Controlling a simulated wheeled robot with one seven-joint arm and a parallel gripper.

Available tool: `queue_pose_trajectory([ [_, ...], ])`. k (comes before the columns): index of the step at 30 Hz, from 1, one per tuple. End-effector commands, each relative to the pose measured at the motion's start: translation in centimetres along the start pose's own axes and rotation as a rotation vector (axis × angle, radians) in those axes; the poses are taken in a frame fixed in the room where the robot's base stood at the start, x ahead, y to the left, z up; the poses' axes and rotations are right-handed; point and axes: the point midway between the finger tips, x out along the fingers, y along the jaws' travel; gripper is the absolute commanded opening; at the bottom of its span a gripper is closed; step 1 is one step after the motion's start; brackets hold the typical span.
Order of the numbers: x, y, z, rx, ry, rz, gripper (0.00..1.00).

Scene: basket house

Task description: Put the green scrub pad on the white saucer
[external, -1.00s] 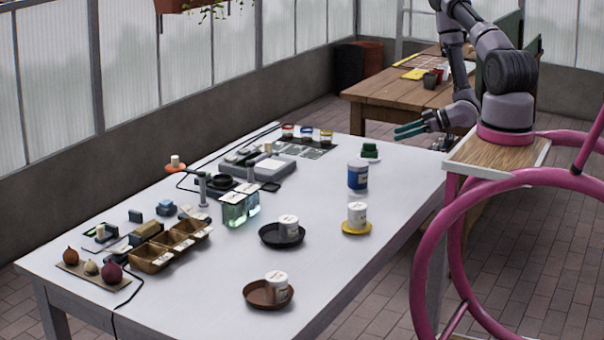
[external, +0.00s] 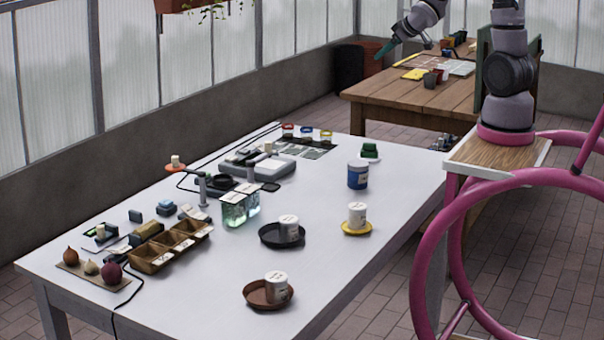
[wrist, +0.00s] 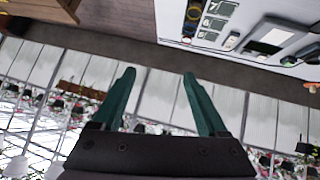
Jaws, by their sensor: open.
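A small dark green block (external: 369,148) stands near the far right edge of the white table in the external view. A thin white rim (external: 371,159) shows under it; it may be the white saucer, but it is too small to be sure. Whether this block is the scrub pad I cannot tell for certain. My gripper (external: 383,50) is raised high beyond the table's far end, well away from the block. In the wrist view my gripper (wrist: 159,73) shows two teal fingers spread apart with nothing between them. Neither the green block nor a white saucer is clear in the wrist view.
The white table (external: 330,270) holds a blue jar (external: 357,176), white jars on yellow (external: 349,231), black (external: 268,240) and brown (external: 256,300) saucers, glass containers (external: 235,213), a grey scale (external: 277,169) and a wooden divided box (external: 150,262). A wooden bench (external: 385,98) stands behind.

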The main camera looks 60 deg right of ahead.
Motion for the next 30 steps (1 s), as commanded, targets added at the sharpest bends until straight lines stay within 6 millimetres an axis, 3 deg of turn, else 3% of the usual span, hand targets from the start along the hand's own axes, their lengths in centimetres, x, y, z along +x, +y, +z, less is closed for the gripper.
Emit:
queue_pose_trajectory([
  [1, -2.5, -0.8, -1.5, 0.032, 0.002, 0.007, 0.76],
  [3, -5.8, -2.0, -2.5, 0.093, -0.02, 0.007, 0.76],
  [7, -12.1, -5.0, -3.2, 0.209, -0.06, -0.029, 0.76],
  [12, -20.6, -9.8, -2.3, 0.35, -0.125, -0.14, 0.76],
  [18, -28.1, -14.3, 0.2, 0.442, -0.205, -0.285, 0.76],
  [23, -30.5, -15.7, 1.4, 0.467, -0.238, -0.34, 0.76],
  [30, -30.7, -15.8, 1.5, 0.47, -0.245, -0.345, 0.76],
])
